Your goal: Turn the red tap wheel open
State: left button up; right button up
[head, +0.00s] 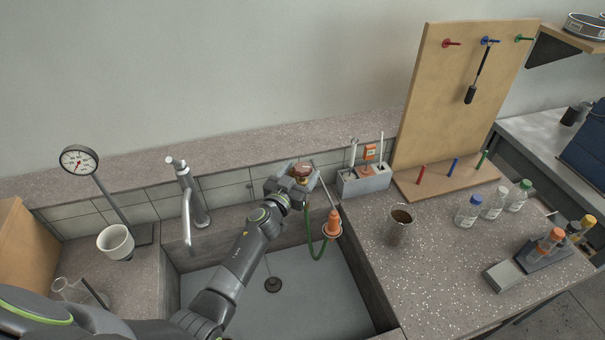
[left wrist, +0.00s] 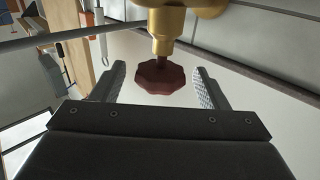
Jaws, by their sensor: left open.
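The dark red tap wheel (left wrist: 160,80) is a faceted knob on a short stem below a brass tap body (left wrist: 166,24) in the left wrist view. In the head view the wheel (head: 303,169) shows at the back edge of the sink, partly covered by my gripper. My left gripper (head: 303,176) reaches over the sink and is open. In the left wrist view its two fingers (left wrist: 160,84) stand one on each side of the wheel, with a visible gap on both sides. My right gripper is not in view.
The sink (head: 320,290) lies under my left arm, with a grey faucet (head: 188,205) at its left. An orange nozzle (head: 333,225) with a green hose is right of the gripper. A cup (head: 400,221), bottles (head: 469,211) and a pegboard (head: 450,100) stand on the right counter.

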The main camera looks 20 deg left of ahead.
pick_arm(q)
jog(key=shift+w+d+f, duration=0.1)
jog(key=shift+w, duration=0.8)
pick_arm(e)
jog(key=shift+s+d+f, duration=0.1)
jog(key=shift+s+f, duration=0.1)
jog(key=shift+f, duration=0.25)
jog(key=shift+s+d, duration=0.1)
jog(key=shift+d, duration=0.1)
pick_arm(q)
jog(key=c, duration=0.9)
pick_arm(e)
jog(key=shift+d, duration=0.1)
pick_arm(q)
jog(key=shift+b, duration=0.35)
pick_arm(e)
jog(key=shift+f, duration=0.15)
